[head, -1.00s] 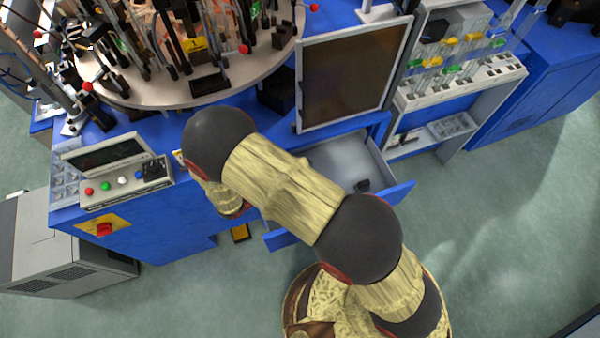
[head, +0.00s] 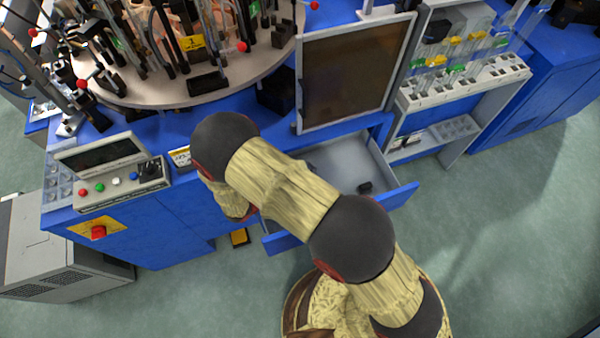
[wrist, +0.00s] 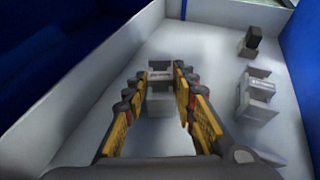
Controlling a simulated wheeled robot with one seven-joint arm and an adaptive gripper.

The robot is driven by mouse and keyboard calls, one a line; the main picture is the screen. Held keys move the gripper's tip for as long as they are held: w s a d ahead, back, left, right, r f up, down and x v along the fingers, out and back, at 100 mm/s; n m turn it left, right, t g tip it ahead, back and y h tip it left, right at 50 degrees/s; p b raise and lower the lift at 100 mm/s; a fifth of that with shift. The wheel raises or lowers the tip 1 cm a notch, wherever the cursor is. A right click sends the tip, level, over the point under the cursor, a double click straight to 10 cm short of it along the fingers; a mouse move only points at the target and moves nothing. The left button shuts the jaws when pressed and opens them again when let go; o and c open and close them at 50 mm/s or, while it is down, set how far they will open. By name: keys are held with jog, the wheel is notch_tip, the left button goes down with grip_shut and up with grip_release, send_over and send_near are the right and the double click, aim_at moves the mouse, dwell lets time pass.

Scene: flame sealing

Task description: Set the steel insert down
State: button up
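In the wrist view, my gripper (wrist: 162,72) points down into an open, pale-walled drawer (wrist: 210,48). A grey steel insert (wrist: 160,99) is between its yellow-padded fingers, which look closed against its sides. The insert is low over the drawer floor; I cannot tell whether it touches it. In the head view, the drawer (head: 333,154) is pulled out from the blue bench, and my arm hides the gripper and the insert.
A second grey block (wrist: 257,97) stands on the drawer floor to the right. A dark-topped piece (wrist: 252,40) stands farther back. Blue walls flank the drawer. A framed dark panel (head: 355,72) rises above it.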

jog(key=o, duration=0.4)
jog(key=shift+o, duration=0.2)
jog(key=shift+r, duration=0.2)
jog(key=p+v, duration=0.4)
jog(key=v, duration=0.8)
jog(key=d+r+m+g+y, duration=0.1)
jog(key=d+r+m+g, duration=0.1)
jog(key=d+r+m, duration=0.45)
jog(key=d+r+m+g+y, duration=0.1)
jog(key=d+r+m+g, duration=0.15)
jog(key=r, duration=0.65)
jog(key=d+r+m+g+y, duration=0.25)
jog(key=d+r+m, duration=0.2)
jog(key=r, duration=0.35)
jog(key=s+d+r+m+t+y, duration=0.2)
jog(key=s+d+r+m, duration=0.3)
jog(key=r, duration=0.3)
jog(key=s+d+r+m+t+y, duration=0.2)
jog(key=s+d+r+m+y, duration=0.2)
jog(key=s+r+m, duration=0.3)
notch_tip(320, 180, up, 3)
jog(key=shift+s+d+f, duration=0.2)
jog(key=shift+s+d, duration=0.15)
jog(key=shift+d, duration=0.3)
